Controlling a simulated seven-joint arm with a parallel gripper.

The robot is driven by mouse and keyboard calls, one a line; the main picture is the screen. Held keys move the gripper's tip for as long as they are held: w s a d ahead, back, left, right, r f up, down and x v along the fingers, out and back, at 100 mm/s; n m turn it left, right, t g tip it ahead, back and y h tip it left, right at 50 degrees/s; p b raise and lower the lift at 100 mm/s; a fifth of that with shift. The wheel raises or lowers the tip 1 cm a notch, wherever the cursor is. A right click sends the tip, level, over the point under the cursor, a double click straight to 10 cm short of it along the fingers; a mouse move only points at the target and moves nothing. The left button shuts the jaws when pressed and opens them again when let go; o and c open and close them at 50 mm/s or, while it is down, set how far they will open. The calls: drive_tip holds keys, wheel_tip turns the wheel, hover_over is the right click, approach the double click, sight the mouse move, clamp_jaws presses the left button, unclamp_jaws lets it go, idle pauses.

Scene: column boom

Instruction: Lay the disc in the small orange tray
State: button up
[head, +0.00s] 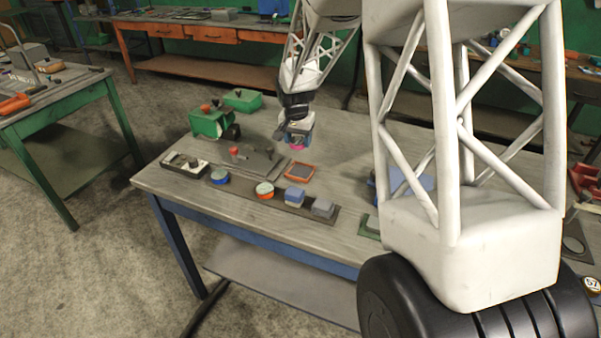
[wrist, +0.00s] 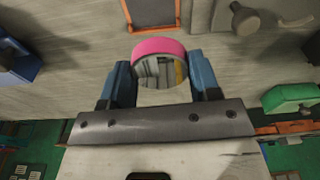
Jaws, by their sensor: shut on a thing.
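My gripper (head: 297,136) is above the workbench in the head view, behind the small orange tray as seen from there. In the wrist view my gripper (wrist: 160,80) has its two blue fingers shut on the disc (wrist: 158,46), which has a pink rim and a shiny, mirror-like face. The disc's pink edge (head: 297,147) also shows below the fingers in the head view. The small orange tray (head: 314,171) lies on the bench with a grey inside and looks empty. Its orange edge (wrist: 127,18) shows at the top of the wrist view, apart from the disc.
On the bench (head: 165,184), a dark strip (head: 285,207) in front of the tray bears several blocks and round pieces. A grey plate with a red knob (head: 235,152) lies left of the tray. Green boxes (head: 208,122) stand at the back left. A blue object (head: 412,184) is partly hidden by my arm.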

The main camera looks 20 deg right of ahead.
drive_tip(key=shift+s+d, duration=0.3)
drive_tip(key=shift+s, duration=0.15)
hover_over(301, 172)
drive_tip(key=shift+a+f, duration=0.1)
drive_tip(key=shift+f, duration=3.05)
drive_tip(key=shift+f, duration=1.85)
drive_tip(key=shift+f, duration=0.1)
drive_tip(key=o, duration=1.2)
drive_tip(key=shift+f, duration=0.1)
drive_tip(key=shift+c, duration=0.2)
